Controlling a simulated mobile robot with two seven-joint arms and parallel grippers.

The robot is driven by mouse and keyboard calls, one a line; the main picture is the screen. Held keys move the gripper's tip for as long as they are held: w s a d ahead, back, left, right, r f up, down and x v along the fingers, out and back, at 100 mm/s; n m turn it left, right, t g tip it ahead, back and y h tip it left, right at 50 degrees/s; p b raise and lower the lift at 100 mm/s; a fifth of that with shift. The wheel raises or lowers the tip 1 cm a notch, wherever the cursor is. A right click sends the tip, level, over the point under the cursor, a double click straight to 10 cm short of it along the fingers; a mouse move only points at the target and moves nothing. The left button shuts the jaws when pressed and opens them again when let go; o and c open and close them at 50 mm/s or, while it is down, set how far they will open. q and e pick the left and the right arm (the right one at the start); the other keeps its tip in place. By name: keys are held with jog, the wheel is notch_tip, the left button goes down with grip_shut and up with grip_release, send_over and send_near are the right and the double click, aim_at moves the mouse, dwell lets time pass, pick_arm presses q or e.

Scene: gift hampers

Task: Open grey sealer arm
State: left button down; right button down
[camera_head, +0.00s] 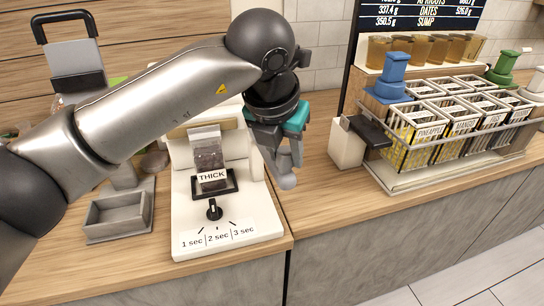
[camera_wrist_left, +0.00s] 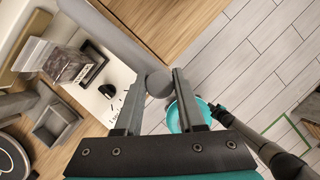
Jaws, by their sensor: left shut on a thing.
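The white sealer (camera_head: 230,228) stands on the wooden counter, with a dial (camera_head: 213,210) marked 1, 2 and 3 sec. A clear bag of dark contents (camera_head: 207,158) stands upright on it behind a label reading THICK. My left gripper (camera_head: 284,168) points down at the sealer's right side. Its fingers are shut on a round grey knob (camera_head: 287,181), which also shows between the fingertips in the left wrist view (camera_wrist_left: 158,83). The rest of the grey sealer arm is mostly hidden by my gripper and arm. My right gripper (camera_wrist_left: 217,112) seems to show small at the right of the wrist view.
A grey open tray (camera_head: 118,217) sits left of the sealer. A scale-like device with a black handle (camera_head: 75,60) stands behind it. On the right, a wire rack (camera_head: 400,178) holds several labelled packs. A white block (camera_head: 346,145) stands between.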

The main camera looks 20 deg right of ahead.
pick_arm(q)
jog(key=shift+d+r, duration=0.1)
jog(key=shift+d, duration=0.05)
jog(key=c, duration=0.5)
grip_release()
jog(key=v, duration=1.5)
jog(key=shift+s, duration=0.15)
